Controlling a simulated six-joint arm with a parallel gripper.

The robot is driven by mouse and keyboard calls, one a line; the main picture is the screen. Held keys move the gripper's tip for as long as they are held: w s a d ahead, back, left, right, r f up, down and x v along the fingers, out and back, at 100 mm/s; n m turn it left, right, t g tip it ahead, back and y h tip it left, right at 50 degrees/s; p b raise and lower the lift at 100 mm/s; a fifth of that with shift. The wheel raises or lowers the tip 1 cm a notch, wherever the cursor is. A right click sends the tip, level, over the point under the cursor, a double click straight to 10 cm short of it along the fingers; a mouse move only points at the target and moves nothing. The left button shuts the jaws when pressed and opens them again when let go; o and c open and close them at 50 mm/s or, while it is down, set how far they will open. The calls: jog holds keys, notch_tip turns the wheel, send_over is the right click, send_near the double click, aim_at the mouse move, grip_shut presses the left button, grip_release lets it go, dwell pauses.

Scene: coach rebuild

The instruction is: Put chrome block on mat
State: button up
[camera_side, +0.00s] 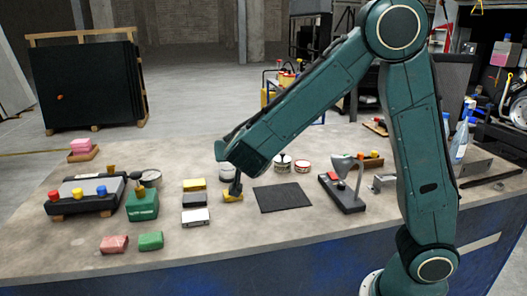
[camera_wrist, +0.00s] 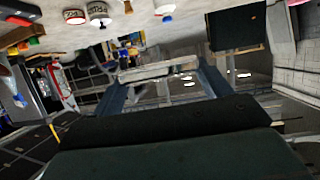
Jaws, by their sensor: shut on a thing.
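My gripper (camera_wrist: 163,84) is shut on a pale, shiny grey block (camera_wrist: 158,71), which looks like the chrome block. The block lies crosswise between the two fingertips. In the side view my gripper (camera_side: 222,149) is at the end of the lowered arm, above the bench and left of the mat. The arm hides most of it, and I cannot make out the held block there. The dark square mat (camera_side: 284,198) lies flat on the bench, bare, to the right of and below my gripper.
Yellow (camera_side: 194,184), dark (camera_side: 196,200) and white (camera_side: 195,216) blocks lie left of the mat. A yellow-based item (camera_side: 233,197) stands between them and the mat. Small cans (camera_side: 282,163) stand behind the mat, and a lamp on a dark base (camera_side: 343,190) stands to its right.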

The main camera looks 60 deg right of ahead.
jog(key=shift+f, duration=0.1)
dwell(0.6)
jog(key=shift+w+a+f+n+t+y, duration=0.3)
jog(key=shift+w+f+n+t, duration=0.1)
jog(key=shift+n, duration=0.1)
jog(key=w+a+f+n+t+y, duration=0.2)
jog(key=a+f+n+t+y, duration=0.1)
jog(key=a+f+n+y, duration=0.2)
notch_tip(320, 180, down, 2)
jog(key=shift+a+f+y, duration=0.2)
jog(key=shift+a+y, duration=0.1)
jog(key=shift+a, duration=0.1)
jog(key=d+r+m+g+h, duration=0.1)
jog(key=d+r+h, duration=0.1)
jog(key=s+d+r+m+g+h, duration=0.1)
jog(key=d+r+m, duration=0.1)
jog(key=r, duration=0.1)
jog(key=s+d+r+m+g+h, duration=0.1)
jog(key=r+m+h, duration=0.1)
jog(key=shift+d+r+h, duration=0.3)
jog(key=shift+d+r, duration=0.05)
jog(key=shift+d, duration=0.05)
jog(key=shift+s+d+r+m+g+h, duration=0.3)
jog(key=shift+s+r+m, duration=0.1)
jog(key=shift+m, duration=0.1)
